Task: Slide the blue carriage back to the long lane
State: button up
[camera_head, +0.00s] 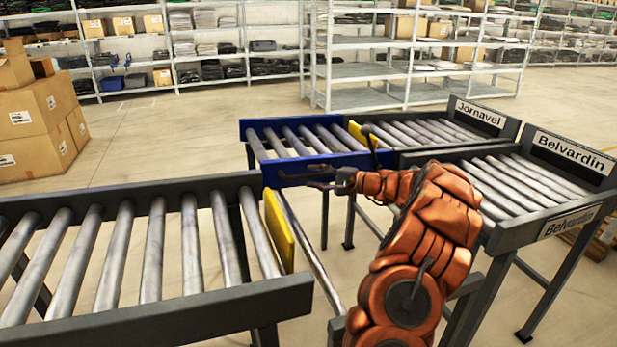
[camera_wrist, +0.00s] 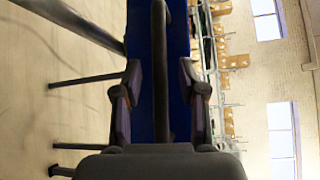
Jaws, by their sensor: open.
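The blue carriage (camera_head: 315,163), a short roller section with blue sides, stands at the back centre. It lines up with the Jornavel lane (camera_head: 480,117) and sits apart from and behind the long lane (camera_head: 130,328), the grey roller conveyor at left. My gripper (camera_head: 318,178) is at the carriage's near blue side. In the wrist view my gripper (camera_wrist: 163,105) is open, its fingers on either side of a dark bar (camera_wrist: 160,70). The carriage's blue side (camera_wrist: 180,35) shows behind the bar. Whether the fingers touch the bar, I cannot tell.
A yellow plate (camera_head: 278,230) stands at the long lane's end, and another (camera_head: 361,135) between carriage and Jornavel lane. The Belvardin lane (camera_head: 515,232) is at right. A rail (camera_head: 312,255) crosses the gap before the long lane. Cartons (camera_head: 35,110) are stacked at left.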

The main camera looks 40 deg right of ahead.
jog(key=shift+x, duration=1)
grip_shut()
